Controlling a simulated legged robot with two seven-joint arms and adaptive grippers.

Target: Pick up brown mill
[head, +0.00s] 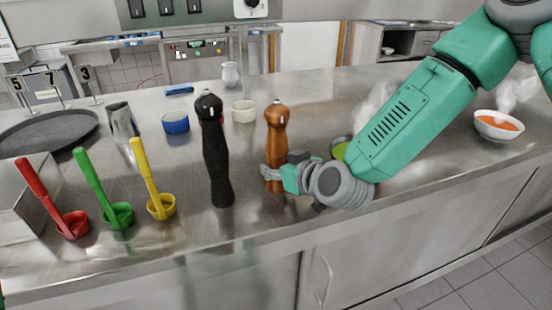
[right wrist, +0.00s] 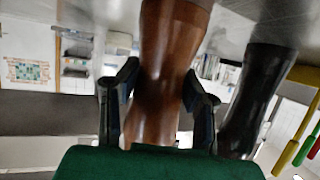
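The brown mill (head: 277,119) is a tall wooden pepper mill with a rounded head, standing upright on the steel counter. My right gripper (head: 279,172) comes in from the right at its lower body, one finger in front and one behind. In the right wrist view, which is upside down, the brown mill (right wrist: 165,60) fills the space between the two fingers of the gripper (right wrist: 161,85). Both fingertips meet its sides, so the gripper looks shut on it. The mill's base is partly hidden by the gripper. My left gripper is not in view.
A black mill (head: 216,155) stands close by on the left. Yellow (head: 160,207), green (head: 117,215) and red (head: 72,225) ladles stand further left. A white cup (head: 244,111) is behind, a green-filled bowl (head: 339,150) by my forearm. A soup bowl (head: 499,125) steams at right.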

